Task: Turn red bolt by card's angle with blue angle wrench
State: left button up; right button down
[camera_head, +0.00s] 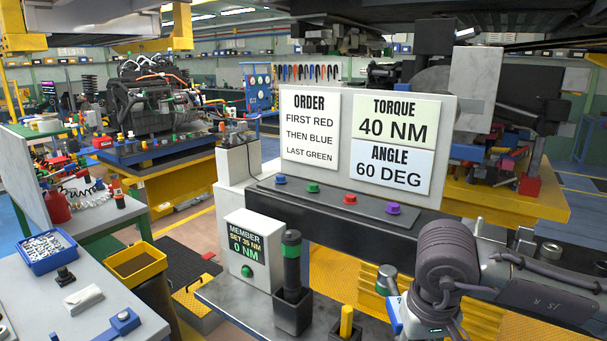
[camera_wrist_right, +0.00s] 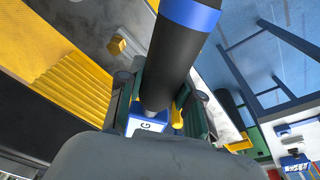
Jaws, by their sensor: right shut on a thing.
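The red bolt (camera_head: 350,199) stands on the dark beam (camera_head: 400,222), between a green bolt (camera_head: 313,188) and a purple bolt (camera_head: 393,208). The angle card (camera_head: 389,168) reads 60 DEG. My right gripper (camera_wrist_right: 160,112) is shut on the blue angle wrench, whose black handle with a blue band (camera_wrist_right: 180,40) fills the right wrist view. Its blue and white body also shows in the head view (camera_head: 395,314), beside my gripper (camera_head: 432,312), in front of and below the beam and apart from the red bolt. My left gripper is not in view.
A blue bolt (camera_head: 280,179) is at the beam's left end. A green-banded wrench (camera_head: 291,262) stands in a dark holder beside the member display box (camera_head: 246,250). A yellow handle (camera_head: 346,322) rises at the front. The torque card (camera_head: 397,122) reads 40 NM.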

jog(key=s+d+f, duration=0.1)
jog(key=s+f, duration=0.3)
jog(key=shift+f+b, duration=0.25)
jog(key=shift+b, duration=0.1)
jog(key=shift+w, duration=0.1)
dwell(0.6)
